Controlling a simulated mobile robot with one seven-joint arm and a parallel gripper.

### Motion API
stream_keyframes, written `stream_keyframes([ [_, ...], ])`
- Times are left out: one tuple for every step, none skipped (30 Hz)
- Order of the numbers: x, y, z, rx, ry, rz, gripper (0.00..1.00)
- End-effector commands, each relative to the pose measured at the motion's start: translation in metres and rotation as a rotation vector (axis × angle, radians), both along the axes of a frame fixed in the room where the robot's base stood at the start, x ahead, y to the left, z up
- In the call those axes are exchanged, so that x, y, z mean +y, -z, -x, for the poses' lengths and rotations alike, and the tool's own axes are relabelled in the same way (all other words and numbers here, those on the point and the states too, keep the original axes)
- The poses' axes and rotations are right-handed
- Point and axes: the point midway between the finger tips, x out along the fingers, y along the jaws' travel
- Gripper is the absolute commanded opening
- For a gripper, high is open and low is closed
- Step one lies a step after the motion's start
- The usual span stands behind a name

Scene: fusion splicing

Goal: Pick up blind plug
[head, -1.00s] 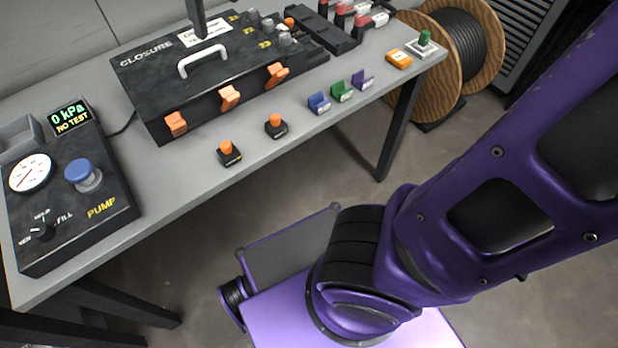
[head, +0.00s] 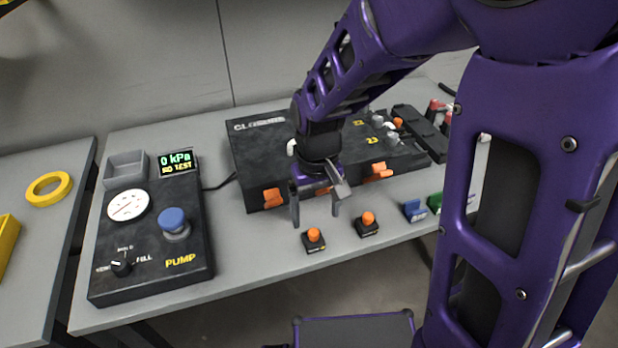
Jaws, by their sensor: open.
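Two small orange-topped plugs on black bases stand near the table's front edge, a left one (head: 314,236) and a right one (head: 368,219). I cannot tell from their looks which is the blind plug. My gripper (head: 316,211) is open and empty, pointing down. In the picture its fingertips are just above and behind the left plug, apart from it. The black closure box (head: 262,160) stands behind the gripper, and my arm hides part of its top and front.
The pump unit (head: 150,240) stands on the left. Blue (head: 414,210) and green (head: 435,202) holders sit right of the plugs, partly near my arm. A side table with a yellow ring (head: 48,188) is at far left. Bare tabletop lies between pump and plugs.

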Motion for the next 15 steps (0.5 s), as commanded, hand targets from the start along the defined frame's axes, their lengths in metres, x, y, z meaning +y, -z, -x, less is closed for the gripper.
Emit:
stream_keyframes([
  [0.0,0.014,0.001,0.004,-0.001,0.001,0.88],
  [0.0,0.019,0.001,0.004,-0.001,0.001,0.88],
  [0.0,0.026,0.0,0.003,-0.001,0.001,0.88],
  [0.0,0.03,0.0,0.003,-0.001,0.001,0.88],
  [0.0,0.033,0.0,0.003,-0.002,0.001,0.88],
  [0.0,0.037,0.0,0.001,-0.002,0.0,0.88],
  [0.0,0.039,0.0,0.001,-0.002,0.0,0.88],
  [0.0,0.04,0.0,0.001,-0.002,0.0,0.88],
  [0.0,0.042,0.0,0.001,-0.002,0.0,0.88],
  [0.0,0.043,0.0,0.001,-0.002,0.0,0.88],
  [0.001,0.045,-0.001,0.0,-0.002,0.0,0.88],
  [0.001,0.049,-0.001,0.0,-0.002,0.0,0.88],
  [0.001,0.053,-0.002,0.001,-0.002,0.0,0.88],
  [0.002,0.057,-0.003,0.002,-0.002,0.001,0.88],
  [0.002,0.064,-0.004,0.003,-0.002,0.001,0.88],
])
